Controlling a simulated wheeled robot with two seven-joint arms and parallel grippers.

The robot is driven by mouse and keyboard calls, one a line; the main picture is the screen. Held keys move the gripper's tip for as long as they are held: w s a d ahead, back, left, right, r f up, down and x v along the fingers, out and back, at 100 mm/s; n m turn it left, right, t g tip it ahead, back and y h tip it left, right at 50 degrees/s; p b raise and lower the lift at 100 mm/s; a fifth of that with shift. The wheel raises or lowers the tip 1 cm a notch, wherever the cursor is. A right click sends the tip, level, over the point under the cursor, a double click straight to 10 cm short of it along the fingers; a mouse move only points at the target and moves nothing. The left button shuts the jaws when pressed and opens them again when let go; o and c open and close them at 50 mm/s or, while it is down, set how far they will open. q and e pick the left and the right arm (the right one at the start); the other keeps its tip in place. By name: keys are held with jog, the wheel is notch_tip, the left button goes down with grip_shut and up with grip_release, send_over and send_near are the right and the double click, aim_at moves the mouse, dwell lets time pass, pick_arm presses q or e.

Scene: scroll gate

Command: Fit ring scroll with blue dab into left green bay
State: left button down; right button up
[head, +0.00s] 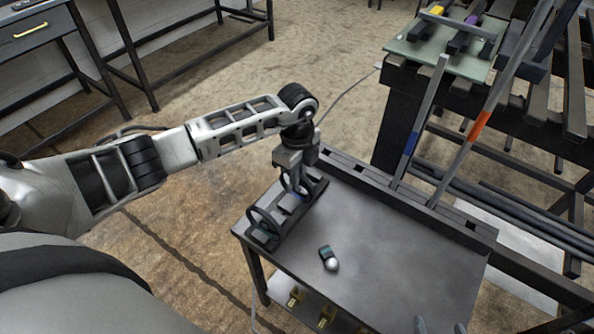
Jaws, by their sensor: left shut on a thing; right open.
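My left gripper (293,170) is shut at the upper ring of a dark ring scroll (295,186), over the dark holder (300,213) at the table's left back edge. A small blue patch shows just beneath the gripper. A second dark ring (263,222) stands at the holder's near end, with a green patch below it. I cannot tell whether the held scroll touches the holder. A small dark piece with a teal patch and round silver knob (328,259) lies on the table. My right gripper (440,326) shows only its open fingertips at the bottom edge.
The grey table (390,265) is mostly clear at its middle and right. A slotted rail (400,192) runs along its back, with leaning bars banded blue (411,143) and orange (481,122). A dark rack with a pale green board (440,50) stands behind.

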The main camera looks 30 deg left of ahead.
pick_arm(q)
jog(key=shift+r+p, duration=0.95)
jog(key=shift+r, duration=0.2)
jog(key=shift+r, duration=0.25)
notch_tip(320, 180, up, 3)
jog(key=p, duration=0.3)
jog(key=shift+f, duration=0.1)
jog(key=shift+r+p, duration=1)
jog(key=shift+r, duration=2)
